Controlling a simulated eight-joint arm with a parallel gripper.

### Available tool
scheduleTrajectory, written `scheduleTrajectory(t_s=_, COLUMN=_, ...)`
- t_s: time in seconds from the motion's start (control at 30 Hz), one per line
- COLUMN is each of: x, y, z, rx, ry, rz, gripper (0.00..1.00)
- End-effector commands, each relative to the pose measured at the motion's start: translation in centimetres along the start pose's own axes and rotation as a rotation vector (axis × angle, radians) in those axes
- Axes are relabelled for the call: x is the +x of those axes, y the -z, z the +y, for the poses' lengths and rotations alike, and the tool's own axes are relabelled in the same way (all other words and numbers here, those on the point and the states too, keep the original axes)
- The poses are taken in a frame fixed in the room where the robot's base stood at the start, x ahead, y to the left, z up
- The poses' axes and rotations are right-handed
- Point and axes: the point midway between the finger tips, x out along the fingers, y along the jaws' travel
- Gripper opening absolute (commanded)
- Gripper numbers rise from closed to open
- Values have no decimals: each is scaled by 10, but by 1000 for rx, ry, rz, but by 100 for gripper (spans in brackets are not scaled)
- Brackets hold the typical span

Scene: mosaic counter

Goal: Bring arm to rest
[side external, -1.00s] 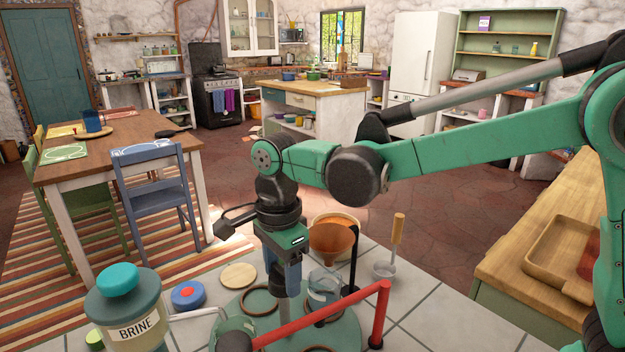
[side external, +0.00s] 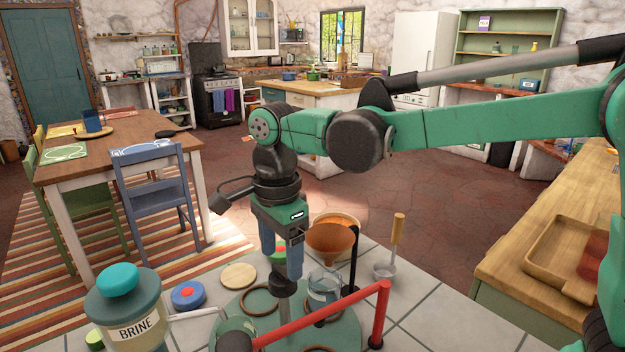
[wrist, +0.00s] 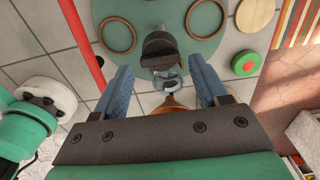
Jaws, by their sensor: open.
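My gripper (side external: 281,252) points down over the round green mat (side external: 237,318), with its two blue fingers apart. In the wrist view the fingers (wrist: 162,88) are spread wide with nothing gripped between them. A grey post with a dark top (side external: 284,305) stands on the mat below the fingers. Its dark top (wrist: 160,46) shows just ahead of the gap in the wrist view. A clear glass jar (side external: 323,286) stands right of the post, partly hidden behind the red bar.
A red bar (side external: 325,317) crosses the front of the mat. A copper funnel (side external: 331,238) is close on the right. The brine jar (side external: 125,310) stands front left. The space above is open.

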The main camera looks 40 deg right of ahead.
Motion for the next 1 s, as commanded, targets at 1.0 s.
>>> scheduleTrajectory(t_s=1.0, x=-20, y=76, z=42, rx=-832, ry=338, rz=93, gripper=67)
